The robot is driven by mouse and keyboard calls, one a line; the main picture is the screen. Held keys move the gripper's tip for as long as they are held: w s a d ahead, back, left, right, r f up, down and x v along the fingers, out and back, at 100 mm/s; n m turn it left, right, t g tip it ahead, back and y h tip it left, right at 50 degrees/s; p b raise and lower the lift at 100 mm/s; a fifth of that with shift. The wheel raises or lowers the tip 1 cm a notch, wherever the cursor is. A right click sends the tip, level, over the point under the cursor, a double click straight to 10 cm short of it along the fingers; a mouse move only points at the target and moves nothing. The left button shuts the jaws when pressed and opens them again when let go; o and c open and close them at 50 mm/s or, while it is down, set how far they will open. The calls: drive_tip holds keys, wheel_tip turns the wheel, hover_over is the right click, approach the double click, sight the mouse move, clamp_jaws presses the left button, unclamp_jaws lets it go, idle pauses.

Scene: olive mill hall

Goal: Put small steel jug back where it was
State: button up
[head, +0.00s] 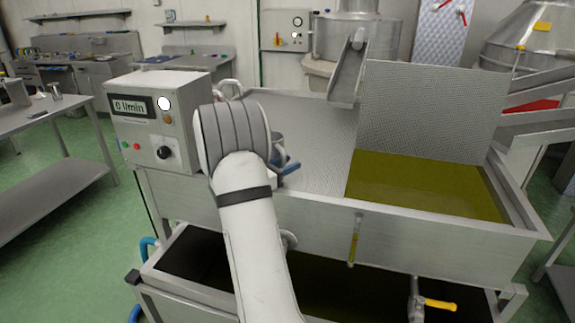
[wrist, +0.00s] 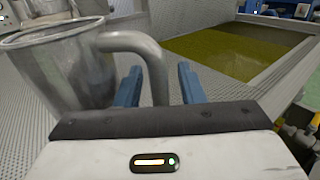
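The small steel jug (wrist: 68,68) stands at the left of the wrist view, on the perforated steel surface of the vat. Its curved handle (wrist: 158,75) is between the two blue fingers of my gripper (wrist: 160,85). The fingers are apart, with a gap showing on each side of the handle. In the head view, my gripper (head: 287,166) is over the left part of the vat, beside the control box. My wrist hides most of the jug there.
The control box (head: 160,118) stands close at the left, reading 0 l/min. Yellow-green oil (head: 425,187) fills the right part of the vat (head: 400,232), under a raised perforated panel (head: 432,110). A steel table (head: 50,122) stands at the far left with small items on it.

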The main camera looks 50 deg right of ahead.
drive_tip(key=shift+r, duration=0.15)
drive_tip(key=shift+a, duration=0.35)
drive_tip(key=w+a+b, duration=0.2)
drive_tip(key=a, duration=0.9)
drive_tip(key=s+a+m+y, duration=0.8)
drive_tip(key=s+a, duration=0.3)
drive_tip(key=s, duration=0.2)
drive_tip(key=s+a+f+m+t+y, duration=0.1)
drive_tip(key=s+a+m+y, duration=0.3)
drive_tip(key=a, duration=0.6)
drive_tip(key=s+a+f+m+t+y, duration=0.1)
drive_tip(key=s+a+m+t+y, duration=0.2)
drive_tip(key=a, duration=0.7)
drive_tip(key=m+t+y, duration=0.1)
drive_tip(key=y, duration=0.1)
drive_tip(key=shift+s+y, duration=0.4)
drive_tip(key=shift+f, duration=0.1)
